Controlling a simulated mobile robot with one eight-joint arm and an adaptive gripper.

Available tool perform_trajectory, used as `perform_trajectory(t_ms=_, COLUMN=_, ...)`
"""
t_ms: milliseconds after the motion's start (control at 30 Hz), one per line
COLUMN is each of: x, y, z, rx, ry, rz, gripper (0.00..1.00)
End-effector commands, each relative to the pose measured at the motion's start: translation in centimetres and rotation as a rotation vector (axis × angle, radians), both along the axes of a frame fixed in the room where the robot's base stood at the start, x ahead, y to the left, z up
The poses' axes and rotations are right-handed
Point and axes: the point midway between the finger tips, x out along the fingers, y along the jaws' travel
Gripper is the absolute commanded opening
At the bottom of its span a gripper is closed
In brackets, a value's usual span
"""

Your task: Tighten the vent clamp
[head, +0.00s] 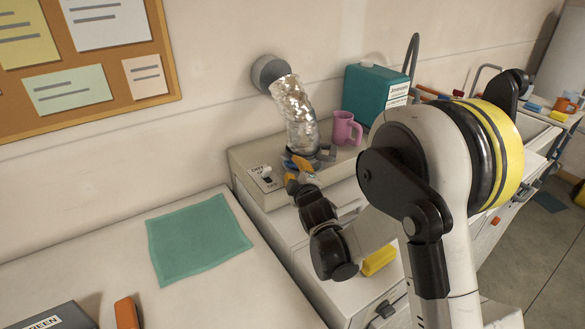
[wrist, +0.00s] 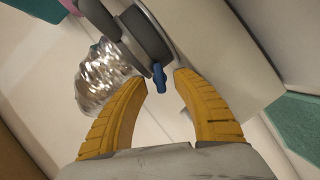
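The vent clamp (wrist: 145,35) is a dark grey band around the lower end of the silver foil duct (head: 297,115). The duct also shows in the wrist view (wrist: 100,80). A small blue lever (wrist: 159,77) sticks out from the clamp; it shows as a blue bit in the head view (head: 288,165). My gripper (wrist: 162,82) has its two yellow fingers apart, with the lever between their tips. A gap shows on each side of the lever, so I see no grip on it. In the head view my gripper (head: 299,172) is at the duct's base, partly hiding the clamp.
A pink mug (head: 346,129) and a teal container (head: 375,93) stand right of the duct. A switch plate (head: 266,178) is left of my gripper. A green cloth (head: 198,240) lies on the left surface. A yellow block (head: 379,261) is below my wrist.

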Motion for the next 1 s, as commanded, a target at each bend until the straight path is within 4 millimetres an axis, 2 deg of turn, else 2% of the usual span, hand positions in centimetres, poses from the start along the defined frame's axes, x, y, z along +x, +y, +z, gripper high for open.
perform_trajectory(t_ms=200, x=1.8, y=0.4, z=-0.3, rx=-0.001, ry=0.0, rz=0.0, gripper=0.34)
perform_trajectory(t_ms=467, x=1.9, y=0.4, z=-0.3, rx=0.0, ry=0.0, rz=0.0, gripper=0.34)
perform_trajectory(t_ms=600, x=1.8, y=0.4, z=-0.3, rx=0.0, ry=0.0, rz=-0.001, gripper=0.0)
perform_trajectory(t_ms=1000, x=1.9, y=0.3, z=-0.3, rx=0.042, ry=0.029, rz=-0.003, gripper=0.0)
